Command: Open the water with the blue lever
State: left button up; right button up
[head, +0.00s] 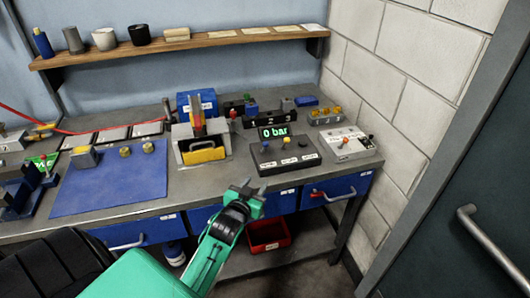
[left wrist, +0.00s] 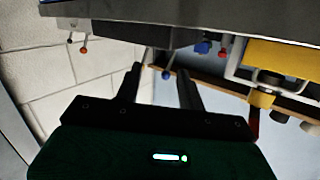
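A black control box (head: 285,160) with white labels and a green "0 bar" display (head: 273,132) stands near the bench's right part. My left gripper (head: 252,187) is open and empty, in front of the box near the bench's front edge and apart from the lever. My right gripper is not in view.
Blue drawers (head: 337,190) lie below the bench edge. A wall closes the right side.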

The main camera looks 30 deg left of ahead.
pick_arm(q)
jog(key=t+y, duration=0.1)
send_near(264, 146)
jog(key=s, duration=0.2)
jog(key=p+x, duration=0.1)
jog(key=x, duration=0.3)
jog(key=p+x, duration=0.1)
jog(key=x, duration=0.3)
jog(key=p+x, duration=0.1)
jog(key=x, duration=0.4)
jog(key=shift+w+d, duration=0.15)
jog(key=shift+d, duration=0.15)
jog(key=shift+c, duration=0.5)
grip_shut()
